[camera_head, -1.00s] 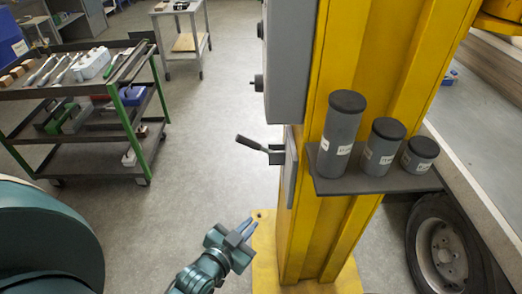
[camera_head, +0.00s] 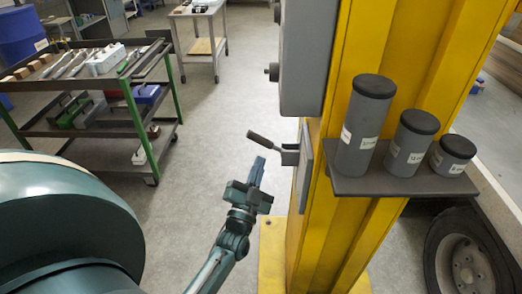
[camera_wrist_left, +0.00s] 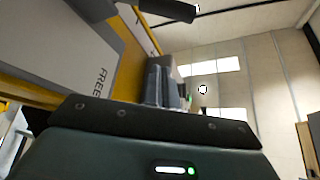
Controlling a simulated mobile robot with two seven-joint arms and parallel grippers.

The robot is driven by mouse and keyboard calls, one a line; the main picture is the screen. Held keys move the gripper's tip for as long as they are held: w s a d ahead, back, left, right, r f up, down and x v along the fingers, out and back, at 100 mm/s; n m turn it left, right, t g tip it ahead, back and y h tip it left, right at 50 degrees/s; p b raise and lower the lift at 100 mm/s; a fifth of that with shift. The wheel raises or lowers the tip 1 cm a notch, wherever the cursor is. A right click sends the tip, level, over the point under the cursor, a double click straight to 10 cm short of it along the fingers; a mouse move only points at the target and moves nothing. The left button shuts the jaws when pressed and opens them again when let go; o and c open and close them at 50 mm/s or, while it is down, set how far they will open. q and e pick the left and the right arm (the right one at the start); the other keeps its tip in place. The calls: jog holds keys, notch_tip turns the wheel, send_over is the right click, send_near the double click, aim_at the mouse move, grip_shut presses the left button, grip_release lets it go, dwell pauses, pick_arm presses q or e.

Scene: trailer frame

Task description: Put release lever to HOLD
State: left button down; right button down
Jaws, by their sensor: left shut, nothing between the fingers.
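The release lever (camera_head: 264,139) has a dark handle on a grey bracket at the left side of the yellow post. Its handle points left and slightly up. My left gripper (camera_head: 259,166) is just below the handle, fingers pointing up and shut with nothing between them. I cannot tell whether the fingertips touch the lever. In the left wrist view, my fingers (camera_wrist_left: 166,87) rise in the middle. A dark bar that looks like the lever handle (camera_wrist_left: 168,11) crosses the top. A grey plate (camera_wrist_left: 60,60) at left reads "FREE"; no HOLD mark is readable. My right gripper is out of view.
A grey shelf (camera_head: 405,184) on the yellow post (camera_head: 345,230) carries three dark-lidded cylinders. A grey box (camera_head: 303,60) is above the lever. A tool cart (camera_head: 158,125) stands at left, a wheel (camera_head: 462,258) at lower right. Floor left of the lever is clear.

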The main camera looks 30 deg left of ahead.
aim_at(261, 142)
pick_arm(q)
jog(key=w+a+b, duration=0.1)
jog(key=w, duration=0.1)
jog(key=w+a+r+b, duration=0.1)
jog(key=w, duration=0.2)
jog(key=w+a+b, duration=0.1)
jog(key=w, duration=0.2)
jog(key=shift+w+a+r+b, duration=0.1)
jog(key=shift+a+r+b, duration=0.15)
jog(key=shift+b, duration=0.15)
jog(key=shift+a+f, duration=0.2)
jog(key=shift+f, duration=0.05)
jog(key=shift+a+f+b, duration=0.1)
jog(key=shift+a+b, duration=0.1)
jog(key=shift+b, duration=0.2)
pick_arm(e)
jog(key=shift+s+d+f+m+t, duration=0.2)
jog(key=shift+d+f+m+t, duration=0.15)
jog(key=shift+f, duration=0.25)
pick_arm(q)
jog(key=shift+a+f, duration=0.1)
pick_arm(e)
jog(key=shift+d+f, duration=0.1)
